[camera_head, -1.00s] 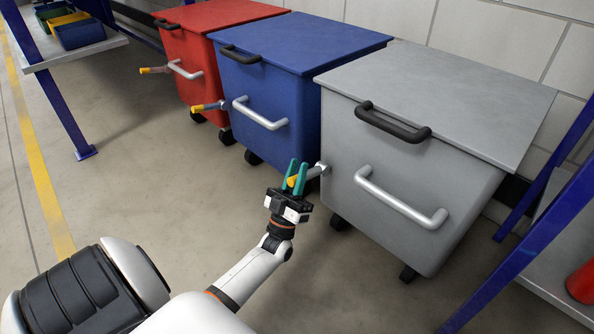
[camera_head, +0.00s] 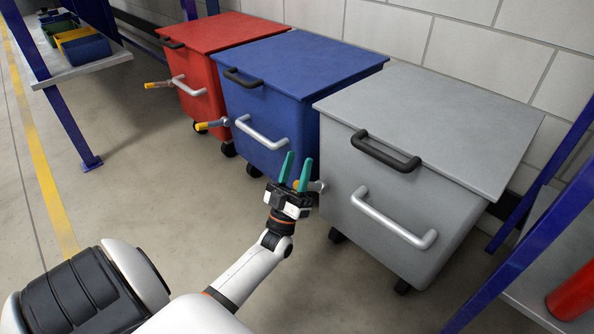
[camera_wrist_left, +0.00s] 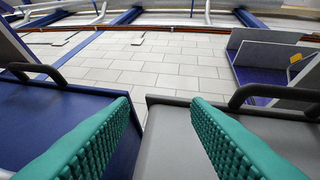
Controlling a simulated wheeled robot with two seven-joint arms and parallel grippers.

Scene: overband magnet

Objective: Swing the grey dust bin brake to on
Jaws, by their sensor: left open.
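The grey dust bin (camera_head: 390,190) stands at the right of the row, with a black lid handle (camera_head: 385,150) and a silver front handle (camera_head: 392,218). Its brake lever (camera_head: 317,186) sticks out from the bin's left side and is mostly hidden behind my left gripper (camera_head: 297,172). A bit of its yellow tip shows between the teal fingers. The gripper is open, its fingers apart and pointing up. In the left wrist view, the fingers (camera_wrist_left: 165,125) are spread, with the grey bin behind the right one. I cannot tell whether they touch the lever. My right gripper is out of view.
A blue bin (camera_head: 262,95) and a red bin (camera_head: 195,90) stand to the left, each with a brake lever sticking out left. A blue-legged shelf with small trays (camera_head: 82,45) is at far left. A red cylinder (camera_head: 574,292) lies at right. Floor in front is clear.

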